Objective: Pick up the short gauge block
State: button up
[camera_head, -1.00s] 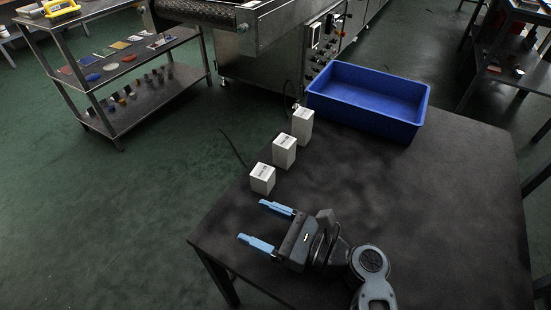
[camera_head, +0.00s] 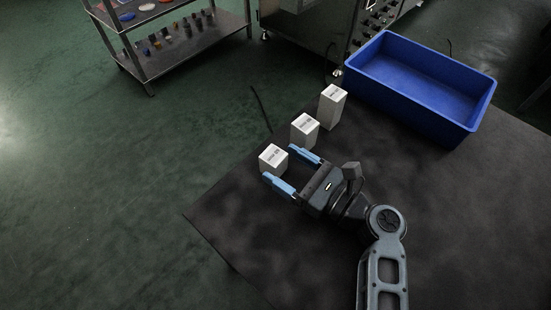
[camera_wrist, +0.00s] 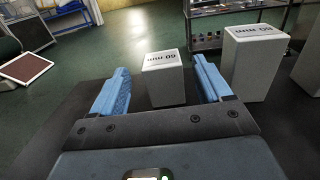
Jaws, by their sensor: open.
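The short gauge block (camera_head: 273,158) is a white block with dark print on top, standing upright near the table's left edge. It is the lowest of three in a row. In the wrist view the short block (camera_wrist: 164,80) stands between the two blue fingers, a little beyond or level with their tips; contact cannot be told. My gripper (camera_head: 290,170) is open and empty, with its fingers pointing at this block. The middle block (camera_head: 304,130) and the tall block (camera_head: 332,106) stand behind it; the middle block (camera_wrist: 252,62) is just right of the right finger in the wrist view.
A blue bin (camera_head: 420,90) stands on the dark table (camera_head: 300,240) behind and right of the blocks. A metal shelf (camera_head: 180,50) and a machine (camera_head: 310,35) stand beyond the table. The table's front is clear apart from my arm.

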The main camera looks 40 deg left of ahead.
aim_at(267, 150)
jog(key=a+b, duration=0.1)
jog(key=a, duration=0.4)
jog(key=shift+w+a, duration=0.15)
jog(key=shift+a, duration=0.25)
jog(key=shift+c, duration=0.3)
jog(key=c, duration=1.2)
jog(key=shift+r, duration=0.2)
jog(key=shift+c, duration=0.2)
